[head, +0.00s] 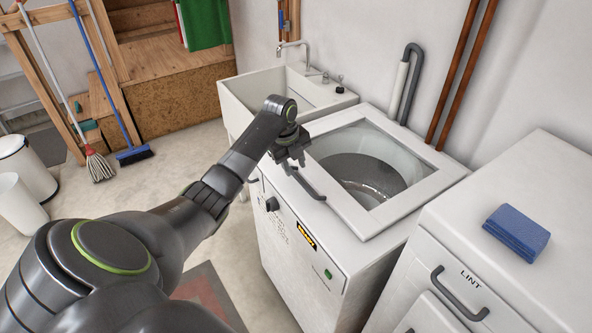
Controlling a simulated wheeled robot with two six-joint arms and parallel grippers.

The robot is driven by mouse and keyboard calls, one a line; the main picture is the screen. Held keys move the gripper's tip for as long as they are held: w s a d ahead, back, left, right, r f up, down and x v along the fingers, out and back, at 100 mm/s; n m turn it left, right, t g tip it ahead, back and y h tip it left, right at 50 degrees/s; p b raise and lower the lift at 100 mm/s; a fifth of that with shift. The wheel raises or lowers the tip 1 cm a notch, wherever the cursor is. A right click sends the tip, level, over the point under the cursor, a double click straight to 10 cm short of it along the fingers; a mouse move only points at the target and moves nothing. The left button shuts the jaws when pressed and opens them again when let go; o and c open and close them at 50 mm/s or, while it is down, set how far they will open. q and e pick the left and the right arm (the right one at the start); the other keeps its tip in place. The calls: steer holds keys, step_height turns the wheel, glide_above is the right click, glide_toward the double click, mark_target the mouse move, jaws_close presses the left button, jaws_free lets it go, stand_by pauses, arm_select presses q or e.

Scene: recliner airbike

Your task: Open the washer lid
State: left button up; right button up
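The white top-loading washer (300,244) stands in the middle of the head view. Its lid (408,204) is a white frame around a large window, lying flat on top, with the grey drum visible through it. A dark curved handle (308,186) sits at the lid's front left edge. My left gripper (291,162) is at the far end of this handle, pointing down. The fingers are small and dark, so I cannot tell whether they touch the handle or how far apart they are. My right gripper is out of view.
A utility sink (243,103) with a tap stands beyond the washer. On the right, a white machine (545,193) marked LINT has a blue folded cloth (516,232) on top. Pipes run up the wall behind. A mop (97,165) and broom (133,155) stand at left; the floor between is open.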

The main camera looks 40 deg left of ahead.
mark_target(297, 177)
arm_select(q)
steer(key=shift+w+d+f, duration=0.1)
steer(key=shift+w+f, duration=0.1)
steer(key=shift+f, duration=0.75)
steer(key=shift+w+d+f, duration=0.1)
steer(key=shift+w+f, duration=0.05)
steer(key=shift+f, duration=0.8)
jaws_close()
